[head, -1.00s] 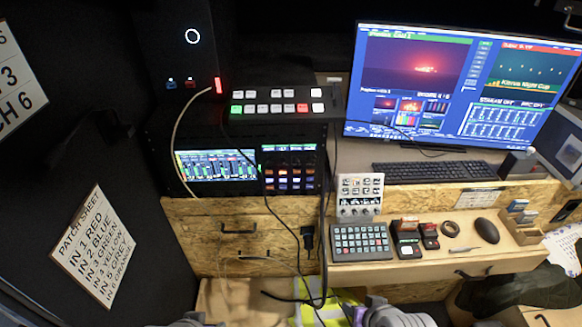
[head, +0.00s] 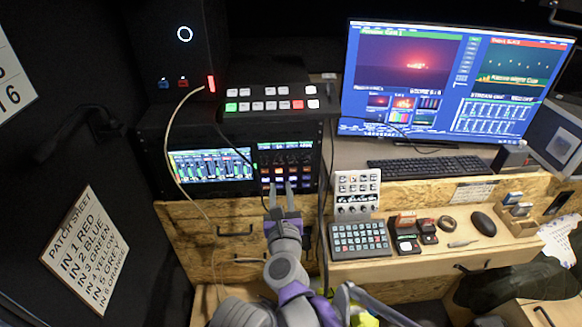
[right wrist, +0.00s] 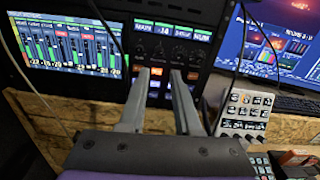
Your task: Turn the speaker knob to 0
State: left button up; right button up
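A rack panel with small displays (head: 286,146) and a row of small dark knobs (right wrist: 180,51) sits in the black rack, with lit orange and white buttons below the knobs. The display text is only partly legible, and I cannot tell which knob is the speaker knob. My right gripper (head: 278,188) is raised in front of this panel with its fingers pointing at it. In the right wrist view the two fingers (right wrist: 159,73) are apart with nothing between them; their tips overlap the lit buttons, below the knobs. My left gripper is not in view.
A meter screen (head: 212,165) is left of the panel, and a switcher (head: 268,104) stands above it. Cables hang beside and across the rack front. A white control pad (head: 356,192), a key pad (head: 359,239) and small items occupy the desk on the right.

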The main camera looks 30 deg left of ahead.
aim_at(279, 162)
jog(key=p+x, duration=0.1)
jog(key=x, duration=0.8)
jog(key=shift+w+a, duration=0.25)
grip_shut()
